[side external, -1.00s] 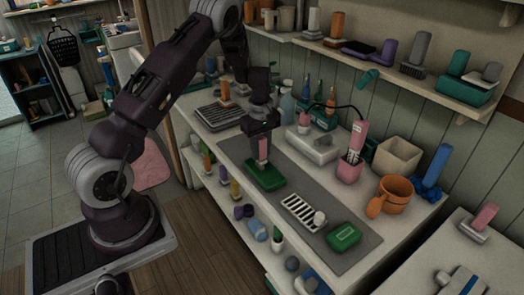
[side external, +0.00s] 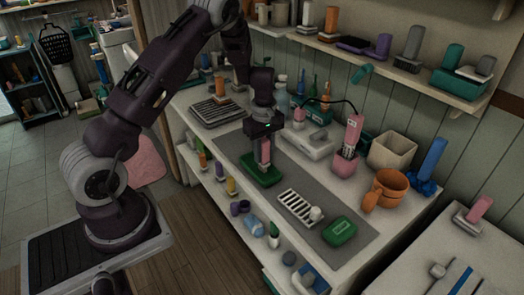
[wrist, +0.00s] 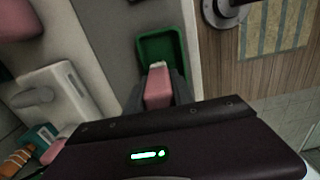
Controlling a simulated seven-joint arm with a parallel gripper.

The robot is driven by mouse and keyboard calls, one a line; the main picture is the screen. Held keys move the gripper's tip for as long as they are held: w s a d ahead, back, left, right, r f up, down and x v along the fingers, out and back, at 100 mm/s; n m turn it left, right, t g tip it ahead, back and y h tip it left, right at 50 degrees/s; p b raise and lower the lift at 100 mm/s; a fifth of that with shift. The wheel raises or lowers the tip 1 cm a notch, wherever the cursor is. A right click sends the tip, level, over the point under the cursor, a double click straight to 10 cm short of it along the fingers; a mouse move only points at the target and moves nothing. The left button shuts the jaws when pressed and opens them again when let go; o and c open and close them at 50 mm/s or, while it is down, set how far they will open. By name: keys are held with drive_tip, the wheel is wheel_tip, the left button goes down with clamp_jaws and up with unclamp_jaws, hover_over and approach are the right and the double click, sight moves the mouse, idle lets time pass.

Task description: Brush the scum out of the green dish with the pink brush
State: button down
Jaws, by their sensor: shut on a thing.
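The green dish (side external: 247,176) sits on the grey mat on the counter. It also shows in the wrist view (wrist: 178,36). My gripper (side external: 264,152) is shut on the pink brush (side external: 265,154) and points down at the dish. In the wrist view the brush (wrist: 158,88) is between my fingers, with its pale tip (wrist: 157,65) over the near part of the dish. I cannot tell whether the tip touches the dish floor. No scum can be made out in the dish; the brush and gripper hide part of it.
A white slatted rack (side external: 299,207) and a green box (side external: 340,231) lie on the mat to the right. A pink cup (side external: 344,165), an orange mug (side external: 391,185) and a beige bin (side external: 391,151) stand behind. A shelf (side external: 350,60) of brushes runs along the wall.

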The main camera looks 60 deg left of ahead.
drive_tip(key=shift+s+d+f, duration=0.1)
drive_tip(key=shift+d+f, duration=0.05)
drive_tip(key=shift+d, duration=1.3)
drive_tip(key=shift+a, duration=0.35)
drive_tip(key=shift+a+r, duration=0.1)
drive_tip(key=shift+r, duration=0.25)
wheel_tip(320, 180, up, 6)
